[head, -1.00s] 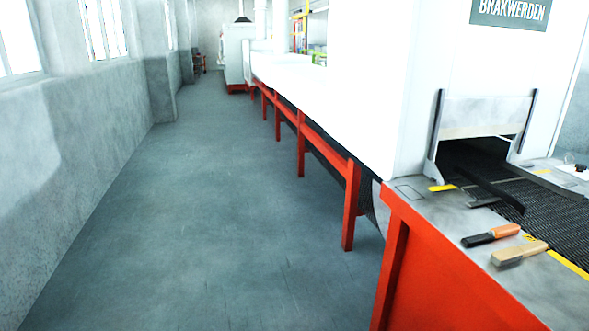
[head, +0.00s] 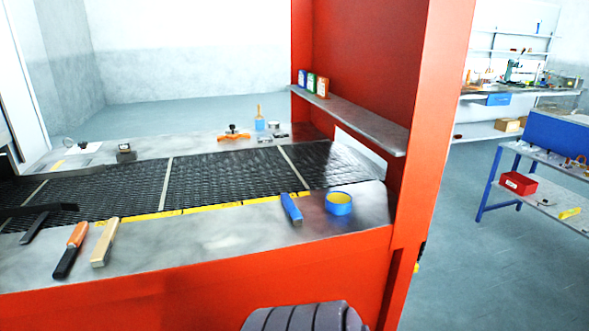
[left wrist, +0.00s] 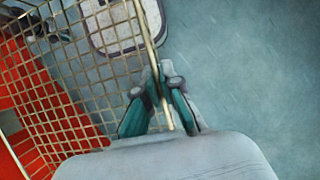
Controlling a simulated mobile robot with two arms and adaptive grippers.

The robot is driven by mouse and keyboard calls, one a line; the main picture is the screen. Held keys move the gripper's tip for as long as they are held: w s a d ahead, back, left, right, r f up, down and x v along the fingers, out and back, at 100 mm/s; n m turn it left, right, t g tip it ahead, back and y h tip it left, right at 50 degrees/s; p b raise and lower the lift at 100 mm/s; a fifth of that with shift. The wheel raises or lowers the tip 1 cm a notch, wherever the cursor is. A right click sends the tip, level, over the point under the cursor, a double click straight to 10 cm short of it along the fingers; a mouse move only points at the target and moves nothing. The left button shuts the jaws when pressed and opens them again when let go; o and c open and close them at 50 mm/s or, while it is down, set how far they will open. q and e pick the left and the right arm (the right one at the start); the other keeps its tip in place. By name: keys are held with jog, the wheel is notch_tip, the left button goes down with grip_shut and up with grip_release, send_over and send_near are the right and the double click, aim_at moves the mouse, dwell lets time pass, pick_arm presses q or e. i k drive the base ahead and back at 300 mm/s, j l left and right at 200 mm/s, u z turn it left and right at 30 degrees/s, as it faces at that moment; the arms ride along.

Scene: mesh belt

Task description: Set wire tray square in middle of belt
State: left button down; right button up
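The wire tray (left wrist: 75,70) shows in the left wrist view as a brass-coloured mesh with a thicker rim rod. My left gripper (left wrist: 158,88) has its teal fingers on both sides of that rim and looks shut on it. The tray is off the belt, above the floor; its far parts run out of the frame. The belt (head: 215,175) is dark mesh with pale cross bars, running left to right in the head view, with no tray on it. Neither gripper shows in the head view, and my right gripper is in neither view.
On the belt's near ledge lie an orange-handled tool (head: 72,248), a wooden-handled brush (head: 104,242), a blue tool (head: 291,208) and a blue-and-yellow tape roll (head: 339,203). A red post (head: 420,150) stands right. A dark bar (head: 40,212) reaches over the belt's left part.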

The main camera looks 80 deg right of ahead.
aim_at(231, 172)
jog(key=z, duration=2.45)
